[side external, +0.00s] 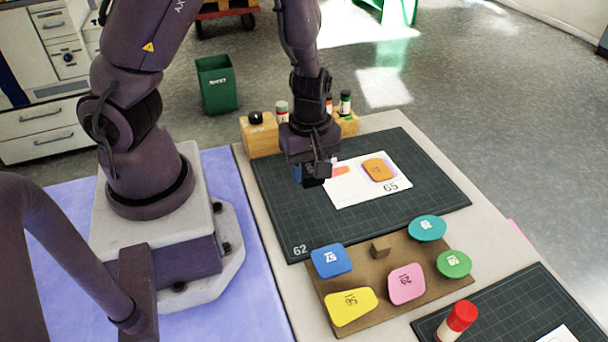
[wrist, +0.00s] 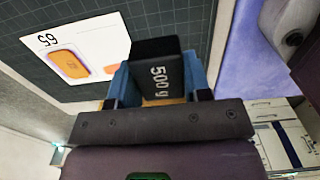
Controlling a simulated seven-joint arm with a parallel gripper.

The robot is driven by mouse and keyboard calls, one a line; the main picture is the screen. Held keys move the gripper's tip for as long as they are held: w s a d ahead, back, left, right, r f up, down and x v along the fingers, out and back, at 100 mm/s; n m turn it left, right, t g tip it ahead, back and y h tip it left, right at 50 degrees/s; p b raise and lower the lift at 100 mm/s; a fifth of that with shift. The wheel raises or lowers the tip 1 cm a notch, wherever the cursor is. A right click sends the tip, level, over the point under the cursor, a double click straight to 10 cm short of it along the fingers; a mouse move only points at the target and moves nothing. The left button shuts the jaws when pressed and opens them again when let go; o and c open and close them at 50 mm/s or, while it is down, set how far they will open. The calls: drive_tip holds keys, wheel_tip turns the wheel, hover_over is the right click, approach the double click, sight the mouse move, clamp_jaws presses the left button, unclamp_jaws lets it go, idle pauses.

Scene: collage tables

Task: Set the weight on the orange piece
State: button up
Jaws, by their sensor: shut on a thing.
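My gripper (side external: 312,170) is shut on a black weight marked "500 g" (wrist: 162,76), held between its blue fingers in the wrist view. In the side view the gripper is over the left edge of the white card (side external: 345,194), and the weight is mostly hidden against the dark gripper. I cannot tell the weight's height above the mat. The orange piece (side external: 380,170) lies flat on the card, to the right of the gripper and apart from it. It also shows in the wrist view (wrist: 70,64), left of the weight.
The card lies on a dark gridded mat (side external: 280,205). A wooden block rack (side external: 262,140) with several small bottles stands behind the gripper. In front, a brown board (side external: 325,287) carries several coloured pieces.

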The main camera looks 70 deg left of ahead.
drive_tip(key=w+a, duration=0.2)
drive_tip(key=w, duration=0.2)
drive_tip(key=w+a+f, duration=0.1)
drive_tip(key=w+a, duration=0.1)
drive_tip(key=w, duration=0.2)
drive_tip(key=w+a+f, duration=0.1)
drive_tip(key=w+a, duration=0.1)
drive_tip(key=w, duration=0.3)
drive_tip(key=shift+w+a+f, duration=0.1)
drive_tip(key=shift+a, duration=0.05)
drive_tip(key=r, duration=0.1)
hover_over(378, 169)
drive_tip(key=shift+w+a, duration=0.15)
drive_tip(key=shift+d+f, duration=0.2)
drive_tip(key=shift+f, duration=2.2)
drive_tip(key=shift+f, duration=0.95)
drive_tip(key=o, duration=1.3)
